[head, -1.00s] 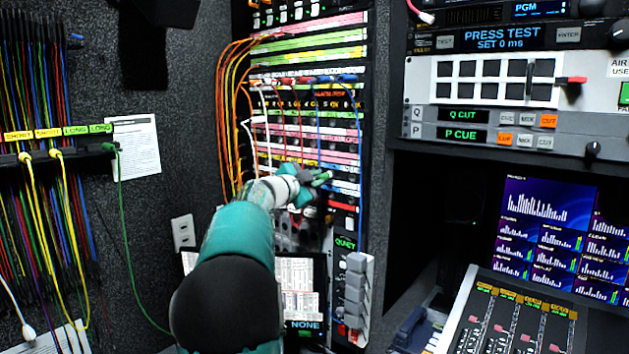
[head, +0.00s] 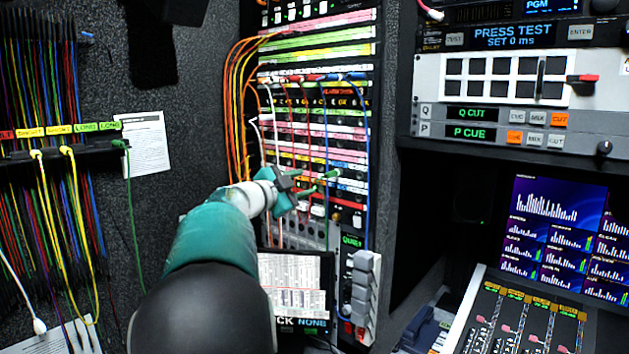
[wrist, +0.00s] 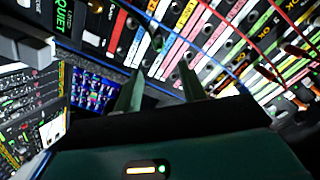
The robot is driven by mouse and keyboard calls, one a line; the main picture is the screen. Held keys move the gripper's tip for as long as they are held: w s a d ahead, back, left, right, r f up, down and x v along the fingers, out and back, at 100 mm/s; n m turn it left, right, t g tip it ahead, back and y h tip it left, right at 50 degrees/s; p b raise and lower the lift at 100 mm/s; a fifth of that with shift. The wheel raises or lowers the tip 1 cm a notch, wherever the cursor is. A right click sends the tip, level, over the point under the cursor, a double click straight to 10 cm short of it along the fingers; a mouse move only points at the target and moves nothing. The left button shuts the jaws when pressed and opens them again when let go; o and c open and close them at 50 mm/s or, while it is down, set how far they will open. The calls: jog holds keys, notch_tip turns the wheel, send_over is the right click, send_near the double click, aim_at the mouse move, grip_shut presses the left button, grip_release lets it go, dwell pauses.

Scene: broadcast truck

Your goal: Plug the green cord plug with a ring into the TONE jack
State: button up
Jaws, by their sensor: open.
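A small green plug (head: 330,174) stands out from the lower right of the patch panel (head: 374,60). It also shows in the wrist view (wrist: 157,43), seated at or touching the panel face; how deep it sits and its ring are too small to tell. My gripper (head: 310,188) is open just left of and below the plug, apart from it. In the wrist view its two dark green fingers (wrist: 160,88) are spread with nothing between them, and the plug lies beyond the tips. I cannot read a TONE label or tell which jack the plug is at.
Orange cords (head: 232,100) loop at the panel's left; red, white and blue cords hang across its face. A blue cord (wrist: 185,50) crosses close ahead of my fingers. Grey switches (head: 366,285) and a monitor (head: 300,285) stand below. A green cord (head: 133,220) hangs at left.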

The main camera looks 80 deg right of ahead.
jog(key=v, duration=0.4)
jog(key=shift+w+a, duration=0.1)
dwell(0.7)
